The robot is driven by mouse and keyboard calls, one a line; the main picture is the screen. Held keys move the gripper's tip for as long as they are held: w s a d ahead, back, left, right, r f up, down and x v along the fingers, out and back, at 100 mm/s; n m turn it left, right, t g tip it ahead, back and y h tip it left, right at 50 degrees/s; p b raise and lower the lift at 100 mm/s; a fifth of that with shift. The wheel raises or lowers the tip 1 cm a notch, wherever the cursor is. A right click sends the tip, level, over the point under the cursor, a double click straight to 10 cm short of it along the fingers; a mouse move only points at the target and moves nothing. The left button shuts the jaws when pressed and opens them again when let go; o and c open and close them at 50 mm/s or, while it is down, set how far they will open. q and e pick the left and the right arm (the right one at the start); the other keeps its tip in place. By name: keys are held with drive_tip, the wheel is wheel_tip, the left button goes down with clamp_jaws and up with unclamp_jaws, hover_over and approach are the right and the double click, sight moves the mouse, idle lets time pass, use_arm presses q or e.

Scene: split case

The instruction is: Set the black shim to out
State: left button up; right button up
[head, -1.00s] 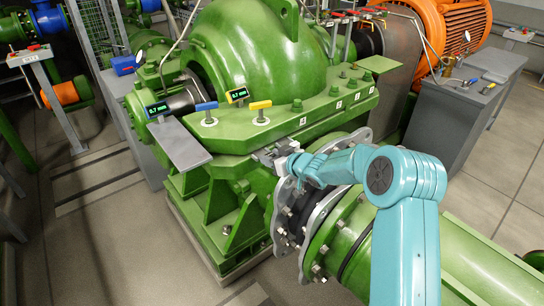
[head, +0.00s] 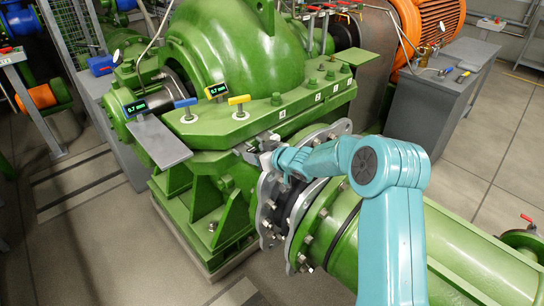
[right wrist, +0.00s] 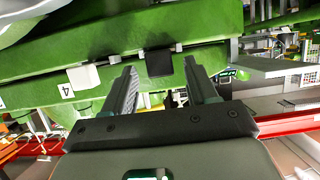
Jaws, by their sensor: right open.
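The black shim (right wrist: 158,63) is a small dark block at the edge of the green split flange in the right wrist view. It sits at the seam between the upper and lower green halves. My right gripper (right wrist: 161,72) is open, with one finger on each side of the shim; whether they touch it I cannot tell. In the head view my right gripper (head: 262,148) is at the flange's near edge, and the shim cannot be made out there. My left gripper is not in view.
A white block (right wrist: 82,77) sits in the same seam, left of my fingers, near a label "4". On the green casing (head: 215,45) stand a yellow-handled lever (head: 239,100), a blue-handled one (head: 186,102) and gauges reading about 0.7 mm. A grey plate (head: 160,143) juts out left.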

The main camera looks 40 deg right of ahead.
drive_tip(key=v, duration=1.5)
drive_tip(key=shift+s, duration=0.15)
drive_tip(key=shift+r, duration=0.1)
drive_tip(key=s+a+f+g+y, duration=0.3)
drive_tip(key=a+f+g+y, duration=0.25)
drive_tip(key=a+f, duration=1.7)
drive_tip(key=s+a+f+m+g, duration=0.1)
drive_tip(key=s+a+f+g, duration=0.1)
drive_tip(key=s, duration=0.4)
drive_tip(key=s+a+f+m+g+h, duration=0.1)
drive_tip(key=s+a+f+g, duration=0.2)
drive_tip(key=s, duration=0.4)
drive_tip(key=s+a+f+g+h, duration=0.1)
drive_tip(key=s+a+f+g, duration=0.1)
drive_tip(key=s+f, duration=0.2)
drive_tip(key=shift+s+a+f+m, duration=0.15)
drive_tip(key=shift+s+f+m, duration=0.25)
drive_tip(key=shift+s, duration=0.8)
